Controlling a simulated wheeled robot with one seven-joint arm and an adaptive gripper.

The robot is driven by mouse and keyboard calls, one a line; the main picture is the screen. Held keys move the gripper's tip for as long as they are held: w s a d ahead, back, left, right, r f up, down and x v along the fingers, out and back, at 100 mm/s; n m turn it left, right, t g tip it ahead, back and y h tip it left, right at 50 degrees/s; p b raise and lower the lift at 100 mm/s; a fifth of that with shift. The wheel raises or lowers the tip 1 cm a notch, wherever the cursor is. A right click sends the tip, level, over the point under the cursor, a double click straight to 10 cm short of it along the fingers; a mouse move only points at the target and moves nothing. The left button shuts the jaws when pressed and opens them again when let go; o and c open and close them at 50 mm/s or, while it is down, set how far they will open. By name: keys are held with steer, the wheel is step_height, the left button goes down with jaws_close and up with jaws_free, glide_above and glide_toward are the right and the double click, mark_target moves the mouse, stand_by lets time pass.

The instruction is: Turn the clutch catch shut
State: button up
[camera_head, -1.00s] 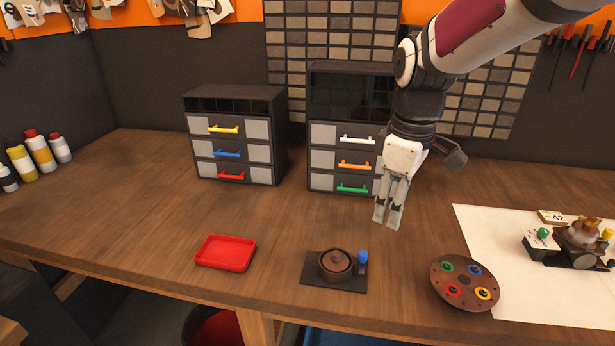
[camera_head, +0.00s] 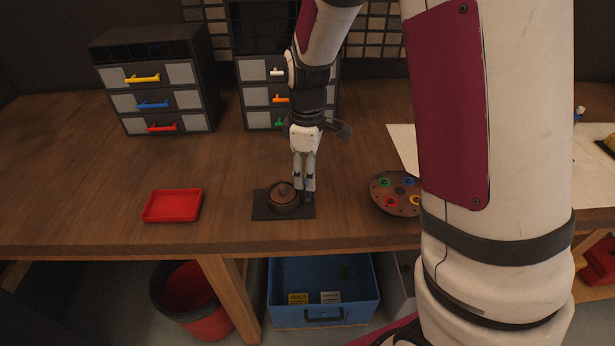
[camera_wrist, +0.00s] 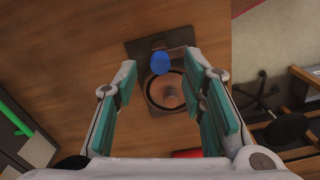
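A dark base plate (camera_head: 262,210) lies on the bench and carries a round brown clutch part with a lid (camera_head: 284,198). A blue-topped catch, seen as a blue knob in the wrist view (camera_wrist: 160,63), stands at the edge of the round part. In the head view the catch is mostly hidden by my gripper (camera_head: 304,187). My gripper points down over the catch side of the plate. In the wrist view its teal-padded fingers are apart, with the blue knob showing between their tips. I cannot tell whether either finger touches the catch.
A red tray (camera_head: 173,206) lies to the left. A round brown disc with coloured pieces (camera_head: 382,196) lies to the right. Drawer units (camera_head: 158,90) stand at the back. A blue bin (camera_head: 325,313) and a red bucket (camera_head: 190,300) are below the front edge.

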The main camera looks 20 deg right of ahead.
steer(key=shift+f, duration=1.15)
jaws_close()
